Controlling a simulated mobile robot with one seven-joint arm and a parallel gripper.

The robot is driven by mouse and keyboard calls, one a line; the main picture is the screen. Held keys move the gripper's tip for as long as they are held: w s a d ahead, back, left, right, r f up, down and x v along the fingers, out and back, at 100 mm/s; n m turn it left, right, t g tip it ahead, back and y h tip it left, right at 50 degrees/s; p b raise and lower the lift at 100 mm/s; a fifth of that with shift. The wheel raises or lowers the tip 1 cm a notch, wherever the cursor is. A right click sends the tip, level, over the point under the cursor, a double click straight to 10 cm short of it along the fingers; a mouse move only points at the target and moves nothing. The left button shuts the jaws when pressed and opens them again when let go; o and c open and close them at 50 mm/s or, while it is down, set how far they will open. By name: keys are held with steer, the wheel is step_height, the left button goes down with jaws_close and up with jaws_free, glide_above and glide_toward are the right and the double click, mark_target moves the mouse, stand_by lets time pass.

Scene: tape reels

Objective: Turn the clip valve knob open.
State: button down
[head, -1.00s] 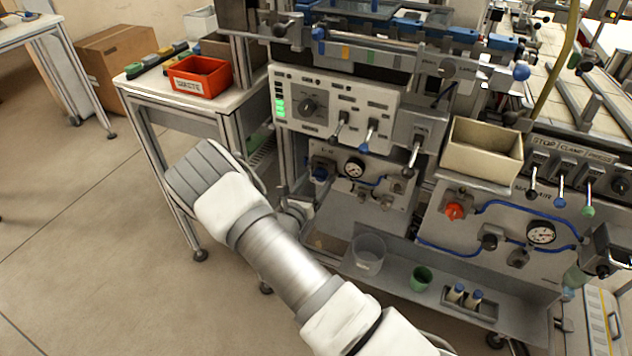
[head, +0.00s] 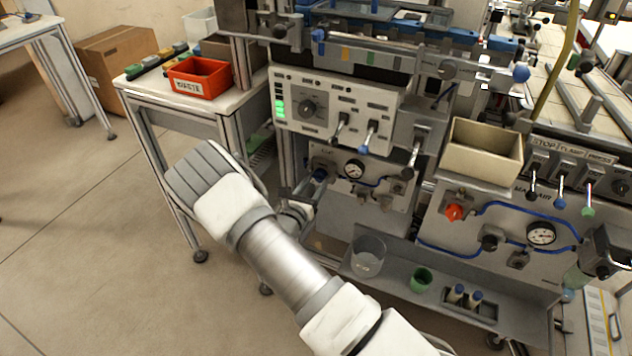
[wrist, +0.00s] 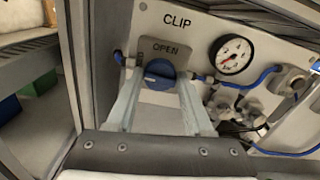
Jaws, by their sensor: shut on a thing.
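The clip valve knob is a blue round knob (wrist: 160,74) on a pale panel marked CLIP, just below a grey plate lettered OPEN. It also shows small and blue in the head view (head: 320,174), at the lower left of the machine. My gripper (wrist: 160,82) reaches the panel from the front, with one finger on each side of the knob, shut on it. The exact turn of the knob is hard to read. In the head view my arm covers the floor in front of the machine, and the fingers are hard to make out.
A pressure gauge (wrist: 232,54) and blue hoses sit right of the knob. A frame post (wrist: 100,60) stands close on the left. A red bin (head: 200,77) stands on the side table.

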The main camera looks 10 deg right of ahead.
steer(key=m, duration=0.4)
steer(key=shift+f+m, duration=0.1)
steer(key=shift+m, duration=0.3)
steer(key=m+b, duration=0.1)
steer(key=m, duration=0.3)
steer(key=shift+s+f, duration=0.1)
steer(key=m+b, duration=0.2)
steer(key=m, duration=0.3)
steer(key=shift+m+b, duration=1)
steer(key=shift+m, duration=0.7)
steer(key=shift+c, duration=1.5)
jaws_free()
